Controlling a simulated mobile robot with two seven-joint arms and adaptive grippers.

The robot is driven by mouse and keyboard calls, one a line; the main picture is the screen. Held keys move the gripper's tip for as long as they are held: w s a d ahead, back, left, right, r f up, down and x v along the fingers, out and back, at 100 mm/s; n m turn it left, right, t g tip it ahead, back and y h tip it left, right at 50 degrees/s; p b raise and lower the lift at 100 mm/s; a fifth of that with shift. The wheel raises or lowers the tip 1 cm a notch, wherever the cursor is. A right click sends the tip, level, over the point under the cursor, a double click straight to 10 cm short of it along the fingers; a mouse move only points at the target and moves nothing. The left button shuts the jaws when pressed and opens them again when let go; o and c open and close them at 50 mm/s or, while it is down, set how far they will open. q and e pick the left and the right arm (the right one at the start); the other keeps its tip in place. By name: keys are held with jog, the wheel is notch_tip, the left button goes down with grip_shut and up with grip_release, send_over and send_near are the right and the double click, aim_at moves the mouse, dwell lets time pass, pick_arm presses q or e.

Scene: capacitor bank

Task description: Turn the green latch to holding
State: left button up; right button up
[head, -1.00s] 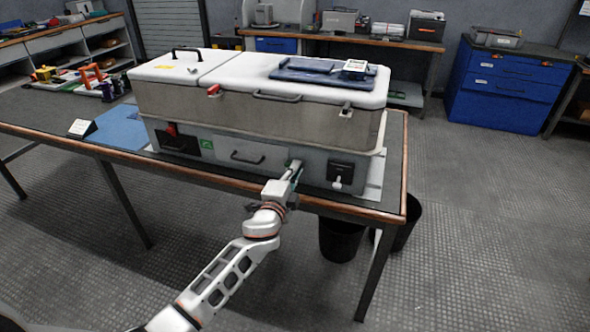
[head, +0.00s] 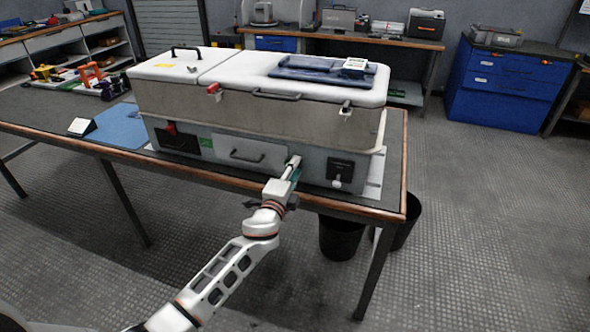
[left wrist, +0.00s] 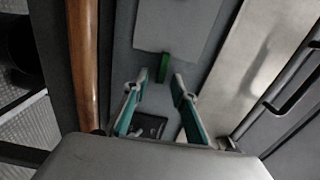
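The green latch (left wrist: 164,68) is a short narrow green bar on the grey lower front of the cabinet, seen in the left wrist view. In the head view I cannot make it out; my left gripper (head: 294,164) covers that part of the front, between the drawer and the black panel. In the left wrist view my left gripper (left wrist: 160,78) is open, with teal fingers. The latch shows between its two fingertips, with gaps on both sides; I cannot tell how deep it sits between them. My right gripper is not in view.
The cabinet (head: 300,117) stands on a wood-edged table (head: 230,181). A drawer with a handle (head: 247,156) is left of my gripper; a black panel with a white knob (head: 340,170) is right. A red handle (head: 171,129) is further left. Black bins (head: 341,238) stand below.

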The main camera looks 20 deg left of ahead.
pick_arm(q)
jog(key=shift+s, duration=0.1)
jog(key=s, duration=1.1)
jog(key=shift+s+a, duration=0.2)
jog(key=shift+s, duration=0.2)
jog(key=s+f+n+g+p, duration=0.1)
jog(key=s+f+n, duration=0.3)
jog(key=s, duration=0.6)
jog(key=s+f+n+g+h+p, duration=0.1)
jog(key=s+f+n+g, duration=0.3)
jog(key=s+f, duration=0.4)
jog(key=s+d+f+n+g+h+p, duration=0.1)
jog(key=s+f+n, duration=0.4)
jog(key=s, duration=0.8)
jog(key=shift+s+f+n+g+p, duration=0.3)
jog(key=shift+f+g+p, duration=0.35)
jog(key=shift+p, duration=0.6)
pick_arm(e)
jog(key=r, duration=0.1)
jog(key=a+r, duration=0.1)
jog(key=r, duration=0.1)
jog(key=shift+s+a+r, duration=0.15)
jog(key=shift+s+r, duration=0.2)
